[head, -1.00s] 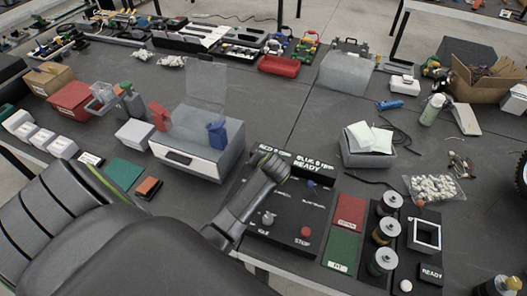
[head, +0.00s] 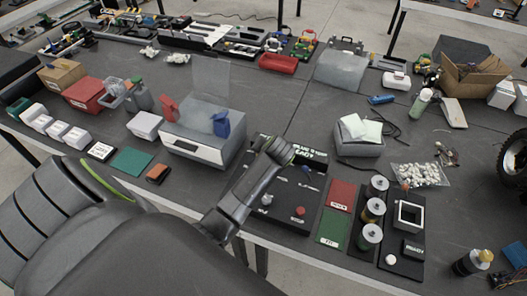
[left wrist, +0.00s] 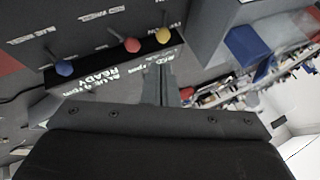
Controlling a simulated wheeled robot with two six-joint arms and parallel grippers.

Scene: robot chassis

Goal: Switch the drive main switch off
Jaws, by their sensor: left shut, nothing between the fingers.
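The black control panel (head: 285,215) lies flat near the table's front edge in the head view. It carries a red STOP button (head: 300,211), a pale knob (head: 266,199) and a lit display (head: 308,148). The small labels are too blurred to tell which control is the main switch. My left arm reaches over the panel's left and upper part, hiding some of it. In the left wrist view, my left gripper (left wrist: 158,72) is shut and empty, close to the display (left wrist: 100,78). Blue (left wrist: 64,68), red (left wrist: 132,45) and yellow (left wrist: 163,35) knobs show just beyond it.
Red (head: 342,193) and green (head: 333,227) mats and a rack of capped cylinders (head: 371,210) lie to the right. An open grey box (head: 358,147) stands behind.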

